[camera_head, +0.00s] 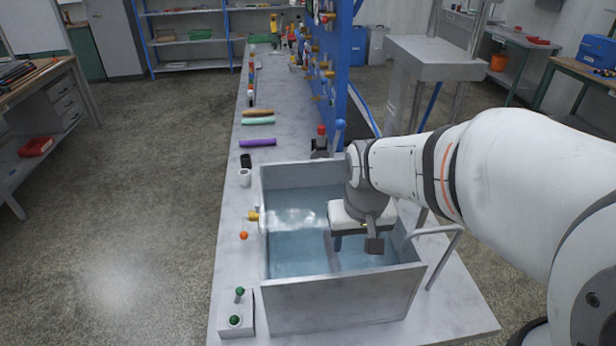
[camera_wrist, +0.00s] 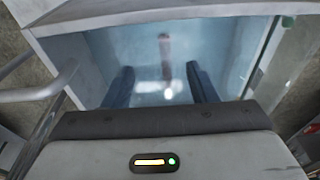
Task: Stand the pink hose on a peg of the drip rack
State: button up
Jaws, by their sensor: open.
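My gripper (camera_head: 355,243) is over the water-filled tank, pointing down. In the wrist view its two dark blue fingers (camera_wrist: 160,85) are apart, with nothing held between them. A dull reddish strip (camera_wrist: 165,52) shows in the tank beyond the fingertips. In the head view a greyish-mauve strip (camera_head: 331,251) lies in the water just left of my gripper. I cannot tell whether either strip is the pink hose. No clearly pink hose shows elsewhere. A small dark stand with red and blue knobs (camera_head: 321,147) is behind the tank; I cannot tell whether it is the drip rack.
The tank (camera_head: 335,301) has raised grey walls around my gripper. Purple (camera_head: 258,142), mint (camera_head: 258,121) and orange-brown (camera_head: 258,112) hoses lie on the bench behind it. A bent metal rail (camera_head: 436,232) stands at right.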

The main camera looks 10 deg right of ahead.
jog(key=w+f+g, duration=0.1)
jog(key=w+f, duration=0.5)
jog(key=w, duration=0.1)
jog(key=g+p, duration=0.1)
send_over(334, 256)
jog(key=f, duration=0.5)
jog(key=shift+s+f, duration=0.2)
jog(key=shift+f, duration=0.2)
jog(key=shift+w+f+p, duration=0.2)
jog(key=shift+f+p, duration=0.8)
jog(key=shift+f, duration=3.2)
grip_shut()
jog(key=shift+r, duration=0.1)
